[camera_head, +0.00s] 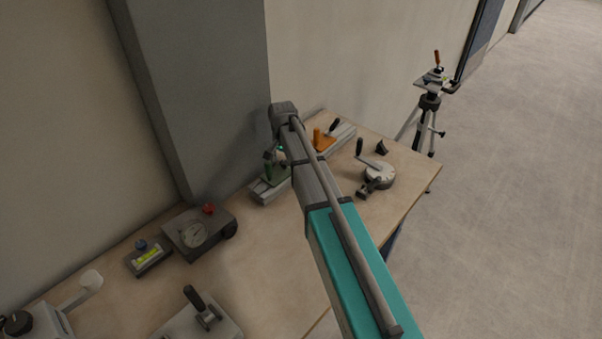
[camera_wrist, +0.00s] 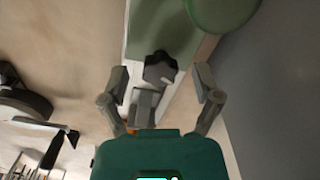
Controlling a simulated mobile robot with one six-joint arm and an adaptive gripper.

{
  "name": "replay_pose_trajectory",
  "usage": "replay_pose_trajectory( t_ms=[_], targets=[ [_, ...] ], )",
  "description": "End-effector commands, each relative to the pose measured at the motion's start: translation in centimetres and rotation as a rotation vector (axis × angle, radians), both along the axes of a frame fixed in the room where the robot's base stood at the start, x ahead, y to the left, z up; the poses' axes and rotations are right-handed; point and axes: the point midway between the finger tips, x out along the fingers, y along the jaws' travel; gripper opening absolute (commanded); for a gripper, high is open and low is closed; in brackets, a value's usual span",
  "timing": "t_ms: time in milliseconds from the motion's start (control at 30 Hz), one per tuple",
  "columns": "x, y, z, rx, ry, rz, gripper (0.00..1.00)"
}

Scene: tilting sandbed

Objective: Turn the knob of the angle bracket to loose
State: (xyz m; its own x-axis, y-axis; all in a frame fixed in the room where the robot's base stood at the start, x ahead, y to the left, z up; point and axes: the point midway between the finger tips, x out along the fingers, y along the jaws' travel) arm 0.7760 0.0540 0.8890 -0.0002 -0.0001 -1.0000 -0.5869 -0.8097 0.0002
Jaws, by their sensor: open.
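The angle bracket appears to be the green part (camera_head: 270,167) on a grey rail, just left of my arm in the head view. In the wrist view its green body (camera_wrist: 160,32) fills the top middle. A dark lobed knob (camera_wrist: 160,67) stands out from it above a grey block. My gripper (camera_wrist: 161,78) is open, with one finger on each side of the knob. Gaps show between the fingers and the knob, and I cannot tell the depth between them. In the head view, my arm hides most of the gripper, and the knob cannot be made out.
An orange part (camera_head: 318,139) with a black handle sits further along the rail. A round dial (camera_head: 379,176) is to the right on the table. A gauge box (camera_head: 197,233) and a level (camera_head: 149,257) stand to the left. A wall and grey pillar (camera_head: 205,90) rise behind.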

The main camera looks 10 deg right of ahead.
Motion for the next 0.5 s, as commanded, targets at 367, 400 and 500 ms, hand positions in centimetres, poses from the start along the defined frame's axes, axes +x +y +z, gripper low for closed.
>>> replay_pose_trajectory(
  t_ms=[367,400,500],
  targets=[
    [0.00,0.00,0.00,0.000,0.000,-0.147,0.81],
    [0.00,0.00,0.00,0.000,0.000,-0.173,0.81],
    [0.00,0.00,0.00,0.000,0.000,-0.240,0.81]
  ],
)
